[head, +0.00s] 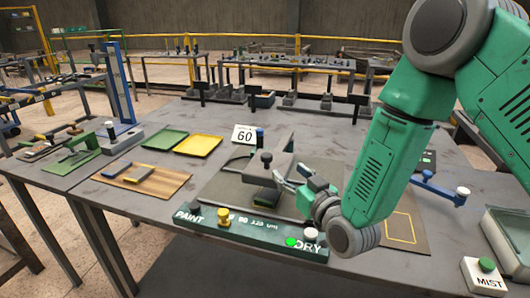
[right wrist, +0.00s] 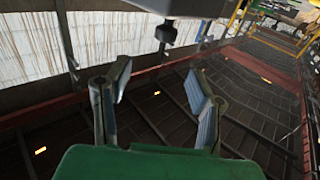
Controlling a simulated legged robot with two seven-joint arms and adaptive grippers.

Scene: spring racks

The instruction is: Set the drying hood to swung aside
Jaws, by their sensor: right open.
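The drying hood appears to be the grey angled piece (head: 282,152) on the paint-and-dry station in the head view. A dark knob (head: 267,158) stands on its left side. In the right wrist view a grey body (right wrist: 195,7) and a dark knob (right wrist: 165,35) hang at the top, beyond the fingertips. My right gripper (head: 290,178) is just right of the grey piece, jaws apart. In the right wrist view its fingers (right wrist: 157,75) are spread with nothing between them. Contact cannot be told in the head view. My left gripper is not in view.
The station's green front strip (head: 265,238) reads PAINT and DRY, with a yellow knob (head: 223,213), white knob (head: 311,234) and green light (head: 291,242). A "60" sign (head: 244,135) stands behind. Green (head: 163,138) and yellow (head: 198,146) trays lie left. A MIST button box (head: 485,278) is front right.

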